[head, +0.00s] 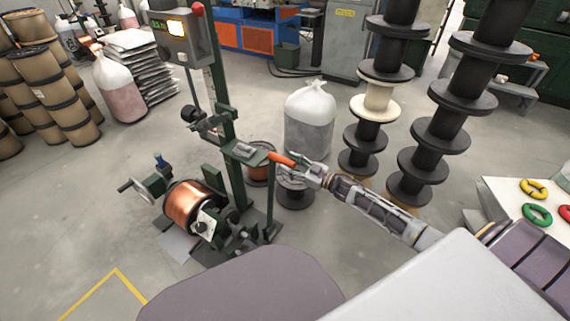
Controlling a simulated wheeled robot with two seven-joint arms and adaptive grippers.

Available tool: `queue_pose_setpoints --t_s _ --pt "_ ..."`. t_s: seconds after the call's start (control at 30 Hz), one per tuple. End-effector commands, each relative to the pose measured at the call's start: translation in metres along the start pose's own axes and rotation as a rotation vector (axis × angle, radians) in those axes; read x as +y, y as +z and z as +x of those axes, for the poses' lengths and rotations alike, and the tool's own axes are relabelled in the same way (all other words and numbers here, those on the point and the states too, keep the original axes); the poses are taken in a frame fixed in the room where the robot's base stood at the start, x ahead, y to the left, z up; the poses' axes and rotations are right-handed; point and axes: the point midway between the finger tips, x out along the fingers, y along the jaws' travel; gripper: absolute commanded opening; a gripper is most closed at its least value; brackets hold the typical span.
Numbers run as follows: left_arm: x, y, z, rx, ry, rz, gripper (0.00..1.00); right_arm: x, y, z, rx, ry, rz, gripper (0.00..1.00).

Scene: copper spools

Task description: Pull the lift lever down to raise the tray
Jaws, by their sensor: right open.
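The lift lever shows as an orange handle (280,159) on a green winding machine (231,165) with a tall column. It sticks out to the right from a small green plate (246,151); I cannot tell whether this plate is the tray. My right gripper (302,165) reaches in from the lower right, with its fingers at the outer end of the orange handle. It is open; I cannot tell whether it touches the handle. A copper spool (187,204) sits low on the machine. My left gripper is out of view.
A white-grey sack (310,118) stands behind my right gripper. Dark stacked spools (439,133) stand to the right. A grey spool (294,192) is on the floor below the gripper. A white table (497,200) with coloured rings is at the right edge. Floor at the lower left is clear.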

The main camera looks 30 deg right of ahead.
Motion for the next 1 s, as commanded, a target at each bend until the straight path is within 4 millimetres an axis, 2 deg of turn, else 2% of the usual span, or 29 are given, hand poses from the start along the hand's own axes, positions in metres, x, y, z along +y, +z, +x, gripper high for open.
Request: queue_pose_setpoints --t_s 0.13,0.4,0.83,1.0 --pt "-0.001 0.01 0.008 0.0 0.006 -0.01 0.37 0.001 0.001 0.012 0.001 0.001 -0.001 0.49" --pt "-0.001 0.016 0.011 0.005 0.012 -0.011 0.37 0.001 0.0 0.027 0.0 0.001 -0.001 0.49" --pt "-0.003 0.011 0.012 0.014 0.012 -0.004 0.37 0.0 0.0 0.031 0.0 0.001 -0.001 0.49" --pt "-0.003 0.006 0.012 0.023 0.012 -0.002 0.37 0.0 0.0 0.03 0.0 0.001 -0.001 0.28"
